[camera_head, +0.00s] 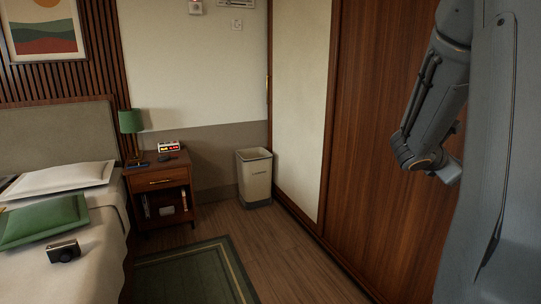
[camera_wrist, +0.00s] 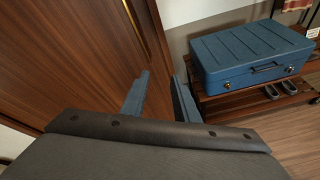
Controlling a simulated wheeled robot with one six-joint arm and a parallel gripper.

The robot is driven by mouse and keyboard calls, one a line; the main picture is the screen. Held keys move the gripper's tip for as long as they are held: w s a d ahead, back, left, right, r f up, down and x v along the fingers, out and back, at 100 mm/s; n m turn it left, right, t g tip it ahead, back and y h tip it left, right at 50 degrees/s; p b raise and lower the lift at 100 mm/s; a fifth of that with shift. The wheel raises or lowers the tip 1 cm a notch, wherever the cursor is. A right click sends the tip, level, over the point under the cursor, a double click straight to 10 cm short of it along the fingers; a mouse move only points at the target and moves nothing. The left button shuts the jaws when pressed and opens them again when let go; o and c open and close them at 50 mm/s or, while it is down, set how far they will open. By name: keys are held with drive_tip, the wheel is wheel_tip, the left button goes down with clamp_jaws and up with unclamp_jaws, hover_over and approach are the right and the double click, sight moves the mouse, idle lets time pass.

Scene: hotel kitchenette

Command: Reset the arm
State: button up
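My arm (camera_head: 437,90) hangs folded at the right edge of the head view, beside my grey body column. Its gripper end is hidden there. In the wrist view my gripper (camera_wrist: 162,84) shows two blue-grey fingers standing apart with nothing between them. Beyond the fingers are a brown wooden panel and a pale wall.
In the wrist view a blue suitcase (camera_wrist: 250,55) lies on a wooden rack (camera_wrist: 222,100) with shoes below. The head view shows a wooden wardrobe (camera_head: 385,200), a bin (camera_head: 255,180), a nightstand (camera_head: 160,181) and a bed. Floor beside the rug is clear.

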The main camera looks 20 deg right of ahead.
drive_tip(key=s+a+f+m+y+p, duration=0.1)
drive_tip(key=s+a+f+m+y, duration=0.3)
drive_tip(key=a, duration=1.1)
drive_tip(key=s+a+f+m+g+y+p, duration=0.1)
drive_tip(key=s+a+f+m+y, duration=0.2)
drive_tip(key=a, duration=1.3)
drive_tip(key=s+a+f+m+g+y+p, duration=0.1)
drive_tip(key=s+a+f+m+y, duration=0.3)
drive_tip(key=a, duration=1.2)
wheel_tip(320, 180, down, 2)
drive_tip(key=m+y, duration=0.2)
drive_tip(key=m, duration=0.1)
drive_tip(key=shift+s+a+f+m+y+p, duration=0.2)
drive_tip(key=shift+s+a+m+y+p, duration=0.1)
drive_tip(key=shift+m+p, duration=0.1)
drive_tip(key=shift+d, duration=0.1)
